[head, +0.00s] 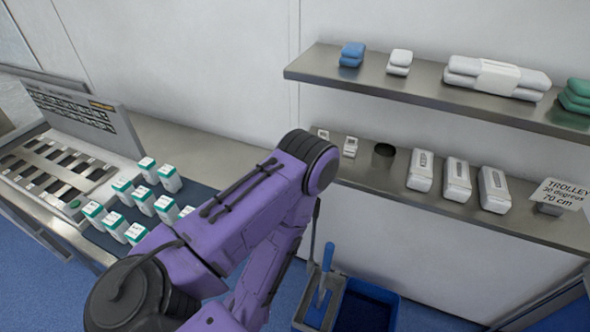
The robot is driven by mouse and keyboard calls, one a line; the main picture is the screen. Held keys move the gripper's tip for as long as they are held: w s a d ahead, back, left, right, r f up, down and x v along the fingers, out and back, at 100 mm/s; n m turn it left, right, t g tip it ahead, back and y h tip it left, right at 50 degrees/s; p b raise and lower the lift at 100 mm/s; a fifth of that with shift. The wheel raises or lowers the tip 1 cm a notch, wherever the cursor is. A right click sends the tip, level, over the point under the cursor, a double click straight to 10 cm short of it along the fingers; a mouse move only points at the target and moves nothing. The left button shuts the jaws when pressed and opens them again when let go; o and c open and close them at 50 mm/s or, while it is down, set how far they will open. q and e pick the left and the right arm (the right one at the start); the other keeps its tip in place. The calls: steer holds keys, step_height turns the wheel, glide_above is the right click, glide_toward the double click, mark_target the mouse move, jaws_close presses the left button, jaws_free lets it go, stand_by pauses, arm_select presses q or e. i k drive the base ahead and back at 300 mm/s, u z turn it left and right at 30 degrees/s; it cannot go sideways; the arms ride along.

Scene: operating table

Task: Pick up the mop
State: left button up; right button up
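A blue bucket (395,312) stands on the floor below the shelves, at the bottom centre. A grey wringer-like insert sits in its left part. No mop head is clearly visible. My arm bends across the middle of the view, and its lower part runs down out of the picture left of the bucket. Neither gripper shows.
A counter (200,150) with small white-and-green boxes (142,200) and a slotted tray (60,175) is at the left. A lower shelf (400,195) holds several white devices and a trolley sign (560,193). An upper shelf (420,88) holds folded cloths. Blue floor shows around the bucket.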

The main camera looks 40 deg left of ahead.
mark_target(315, 318)
steer(key=u, duration=0.05)
steer(key=k, duration=0.9)
steer(key=u, duration=0.6)
